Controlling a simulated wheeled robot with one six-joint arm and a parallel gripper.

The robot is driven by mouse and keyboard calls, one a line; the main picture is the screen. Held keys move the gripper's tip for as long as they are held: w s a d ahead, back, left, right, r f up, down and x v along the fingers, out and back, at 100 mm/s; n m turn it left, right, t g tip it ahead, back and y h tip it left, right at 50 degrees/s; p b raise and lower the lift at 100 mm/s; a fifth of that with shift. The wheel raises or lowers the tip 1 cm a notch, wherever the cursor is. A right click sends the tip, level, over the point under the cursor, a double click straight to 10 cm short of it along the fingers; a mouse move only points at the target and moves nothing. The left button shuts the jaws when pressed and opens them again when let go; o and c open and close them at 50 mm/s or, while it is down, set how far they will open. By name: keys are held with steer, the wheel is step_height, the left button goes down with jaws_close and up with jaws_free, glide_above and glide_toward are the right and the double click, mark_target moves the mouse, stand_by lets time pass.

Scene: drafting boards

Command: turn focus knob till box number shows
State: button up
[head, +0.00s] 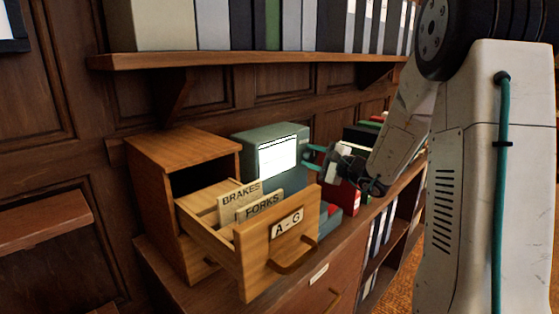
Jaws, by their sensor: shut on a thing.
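A grey-green box-shaped reader (250,143) stands on the cabinet top, with a bright white screen (278,157) on its front. No number can be read on the screen at this size. My gripper (309,156) is at the right side of the reader, its two teal fingers pointing left at that side. It is shut on the focus knob, which is too small and too covered by the fingers to see clearly.
An open wooden drawer (282,262) labelled A-G, with cards marked BRAKES and FORKS (262,207), juts out in front of the reader. Red and dark boxes (343,198) stand behind and below my gripper. A shelf (240,60) of binders runs above.

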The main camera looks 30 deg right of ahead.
stand_by(0.4)
steer(key=n, duration=0.4)
steer(key=shift+n, duration=1)
steer(key=shift+n, duration=1.2)
steer(key=n, duration=0.3)
steer(key=shift+n, duration=0.3)
